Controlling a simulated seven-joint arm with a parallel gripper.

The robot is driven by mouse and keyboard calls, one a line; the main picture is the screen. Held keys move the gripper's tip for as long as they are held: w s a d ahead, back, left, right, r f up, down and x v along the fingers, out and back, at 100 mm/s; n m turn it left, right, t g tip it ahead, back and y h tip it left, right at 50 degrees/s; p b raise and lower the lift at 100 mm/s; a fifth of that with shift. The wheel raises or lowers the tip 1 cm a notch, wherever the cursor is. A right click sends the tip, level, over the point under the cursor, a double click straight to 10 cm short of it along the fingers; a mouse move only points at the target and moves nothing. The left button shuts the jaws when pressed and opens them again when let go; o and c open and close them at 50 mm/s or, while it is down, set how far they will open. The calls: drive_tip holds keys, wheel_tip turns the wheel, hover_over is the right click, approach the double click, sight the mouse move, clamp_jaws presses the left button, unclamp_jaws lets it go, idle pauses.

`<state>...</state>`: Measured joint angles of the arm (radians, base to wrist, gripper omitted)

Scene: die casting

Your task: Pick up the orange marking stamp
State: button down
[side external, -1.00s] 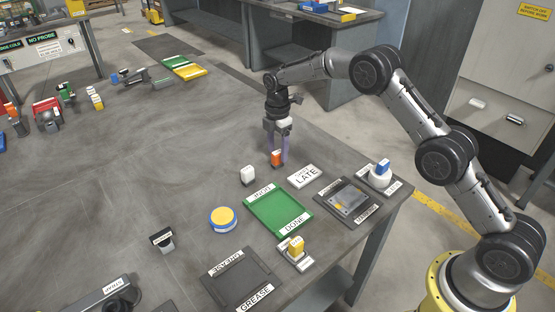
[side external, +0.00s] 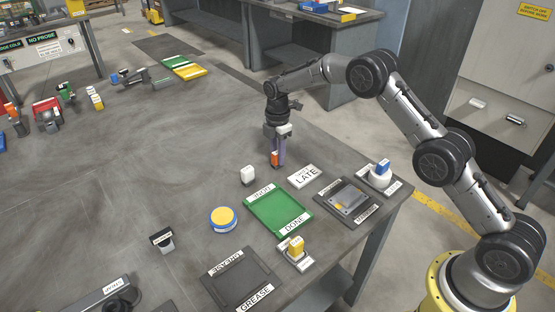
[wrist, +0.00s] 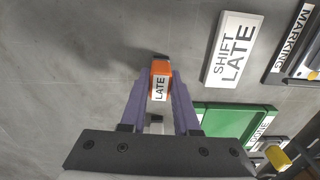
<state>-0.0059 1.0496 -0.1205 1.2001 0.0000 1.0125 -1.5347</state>
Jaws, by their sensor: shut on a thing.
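The orange marking stamp (side external: 275,158) stands upright on the grey table, and its white label reads "LATE" in the wrist view (wrist: 160,84). My gripper (side external: 277,160) is shut on it, with the purple fingers (wrist: 160,95) against its two sides. The stamp's foot appears to be at table level; I cannot tell whether it touches the table.
A white "SHIFT LATE" plate (side external: 304,176) lies to the right of the stamp. A green tray (side external: 277,214) and a round blue and yellow tin (side external: 223,218) lie nearer the camera.

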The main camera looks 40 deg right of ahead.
drive_tip(key=shift+r, duration=0.1)
drive_tip(key=shift+r, duration=0.5)
wheel_tip(320, 180, up, 2)
drive_tip(key=shift+r, duration=0.2)
drive_tip(key=s+r, duration=0.9)
drive_tip(key=s, duration=0.5)
drive_tip(key=shift+r, duration=0.2)
drive_tip(key=c, duration=1.3)
unclamp_jaws()
drive_tip(key=shift+w, duration=0.1)
clamp_jaws()
